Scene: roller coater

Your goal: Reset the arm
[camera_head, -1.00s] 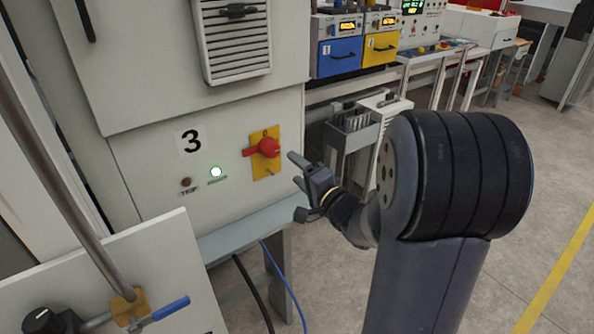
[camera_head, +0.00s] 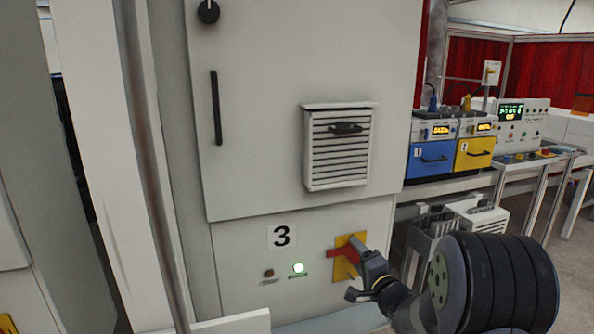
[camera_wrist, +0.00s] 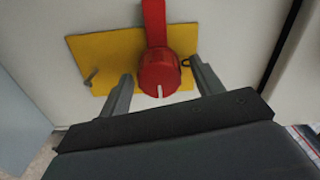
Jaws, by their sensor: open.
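My gripper (camera_head: 358,262) is in front of the red rotary handle (camera_head: 340,253) on its yellow plate, low on the cabinet marked 3. In the wrist view, the two fingers of my gripper (camera_wrist: 160,88) are spread apart, one on each side of the round red knob (camera_wrist: 158,72). The knob's bar points up in that view, with a white mark on the knob. The yellow plate (camera_wrist: 95,55) lies behind it. I cannot tell whether the fingers touch the knob. My arm comes in from the lower right in the head view.
Blue (camera_head: 430,160) and yellow (camera_head: 474,154) units stand on a bench to the right. Floor shows at the far right.

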